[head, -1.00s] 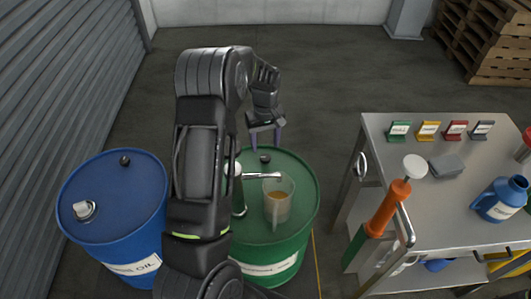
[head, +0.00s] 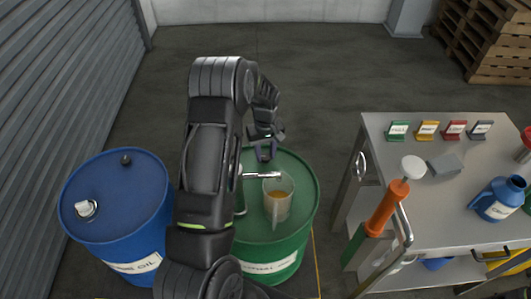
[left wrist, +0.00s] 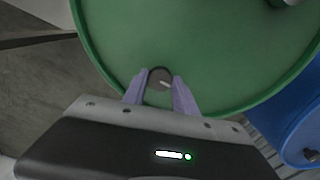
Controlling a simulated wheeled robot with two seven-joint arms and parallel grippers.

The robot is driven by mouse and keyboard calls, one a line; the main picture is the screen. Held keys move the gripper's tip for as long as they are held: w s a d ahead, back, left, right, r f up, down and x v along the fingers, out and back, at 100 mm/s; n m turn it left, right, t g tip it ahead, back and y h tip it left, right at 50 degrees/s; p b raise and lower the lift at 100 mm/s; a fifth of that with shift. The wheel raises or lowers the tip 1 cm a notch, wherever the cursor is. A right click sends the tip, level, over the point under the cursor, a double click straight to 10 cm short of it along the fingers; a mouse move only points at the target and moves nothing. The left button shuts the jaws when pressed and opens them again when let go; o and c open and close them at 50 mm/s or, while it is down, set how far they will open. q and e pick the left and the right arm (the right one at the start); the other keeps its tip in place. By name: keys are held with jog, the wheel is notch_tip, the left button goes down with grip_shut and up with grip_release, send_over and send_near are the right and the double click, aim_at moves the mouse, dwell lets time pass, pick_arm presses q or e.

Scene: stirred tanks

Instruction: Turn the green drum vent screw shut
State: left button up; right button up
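The green drum (head: 300,175) stands upright in the middle of the head view, and its lid fills much of the left wrist view (left wrist: 215,40). The vent screw (left wrist: 160,79) is a small dark round knob with a pale mark, near the lid's rim. My left gripper (left wrist: 161,80) has its two purple fingers on either side of the screw, seemingly touching it. In the head view my left gripper (head: 265,152) is over the lid's far part and hides the screw. My right gripper is in neither view.
A beaker (head: 279,205) of amber liquid stands on the green lid under a metal spout (head: 262,175). A blue drum (head: 110,215) is on the left. A steel cart (head: 400,155) on the right carries a blue jug (head: 500,200) and several coloured label holders.

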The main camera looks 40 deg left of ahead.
pick_arm(q)
grip_shut()
dwell(0.4)
jog(key=m+b, duration=0.3)
jog(key=shift+f, duration=0.15)
jog(key=m+b, duration=0.2)
jog(key=m, duration=0.2)
jog(key=shift+m+b, duration=0.3)
jog(key=shift+m, duration=0.1)
jog(key=m+b, duration=0.2)
jog(key=m, duration=0.3)
jog(key=m+b, duration=0.1)
jog(key=m, duration=0.4)
